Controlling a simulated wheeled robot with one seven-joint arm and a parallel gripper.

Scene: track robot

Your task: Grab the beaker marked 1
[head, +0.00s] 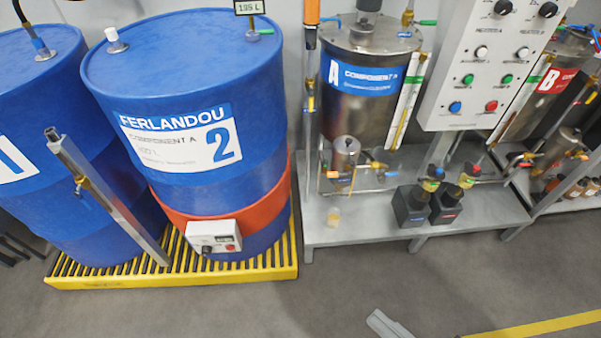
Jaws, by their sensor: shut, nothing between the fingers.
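A small clear beaker (333,215) with yellowish contents stands upright near the front left of the low grey metal bench. It is too small for me to read any mark on it. The light grey tip of my gripper (381,322) shows at the bottom edge, right of centre. It is shut and empty, well apart from the beaker and nearer to me. The rest of the gripper is cut off by the frame.
Blue drums (190,110) stand on a yellow slatted pallet (170,278) at left, with a slanted metal bar (110,200) before them. Two black-based devices (410,206) stand right of the beaker, under a control panel (490,65). The floor ahead is clear.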

